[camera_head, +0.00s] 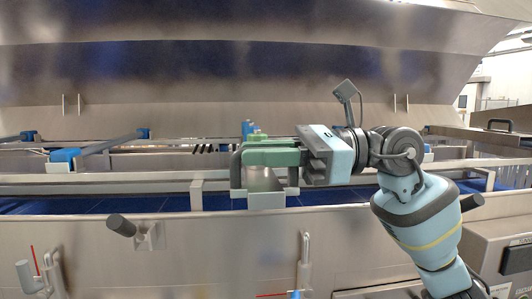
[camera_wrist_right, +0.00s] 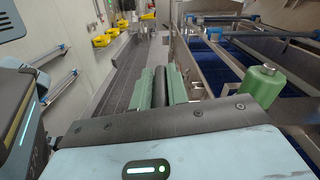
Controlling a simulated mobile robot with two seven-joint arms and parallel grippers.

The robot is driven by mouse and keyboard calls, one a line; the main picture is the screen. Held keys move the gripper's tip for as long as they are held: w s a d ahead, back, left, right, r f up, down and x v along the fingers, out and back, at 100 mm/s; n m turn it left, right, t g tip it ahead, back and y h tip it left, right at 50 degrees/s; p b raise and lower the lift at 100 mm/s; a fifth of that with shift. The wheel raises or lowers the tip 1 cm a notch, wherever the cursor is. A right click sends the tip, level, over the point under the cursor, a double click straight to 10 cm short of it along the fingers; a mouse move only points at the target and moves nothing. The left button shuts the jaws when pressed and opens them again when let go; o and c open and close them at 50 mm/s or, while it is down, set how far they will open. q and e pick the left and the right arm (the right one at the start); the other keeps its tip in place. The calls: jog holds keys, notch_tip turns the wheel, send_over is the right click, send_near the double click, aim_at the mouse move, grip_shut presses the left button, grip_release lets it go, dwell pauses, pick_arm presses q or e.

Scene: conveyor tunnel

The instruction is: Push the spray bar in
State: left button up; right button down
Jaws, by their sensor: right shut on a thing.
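The spray bar's dark grey handle (camera_head: 236,170) shows at the tip of my right gripper (camera_head: 262,156), at the middle of the tunnel's front frame. In the right wrist view the dark handle (camera_wrist_right: 160,88) lies between the two green fingers of my right gripper (camera_wrist_right: 162,87), which are shut on it. A green knob (camera_wrist_right: 260,84) stands beside the fingers, to the right; it also shows just behind them in the head view (camera_head: 256,135). The bar's length behind the gripper is mostly hidden. My left gripper is in neither view.
Other bars with blue fittings (camera_head: 64,155) cross the tunnel at the left. A steel front rail (camera_head: 110,188) runs below, above a blue belt (camera_head: 130,206). A dark knob handle (camera_head: 121,225) juts from the front panel. Yellow items (camera_wrist_right: 103,40) lie far off along the wall.

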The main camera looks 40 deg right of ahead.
jog(key=shift+w+d+r, duration=0.1)
jog(key=shift+w+d, duration=0.25)
jog(key=shift+w, duration=0.25)
jog(key=shift+w+d, duration=0.35)
jog(key=shift+w, duration=0.2)
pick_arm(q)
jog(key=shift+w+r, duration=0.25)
pick_arm(e)
jog(key=c, duration=1.4)
grip_release()
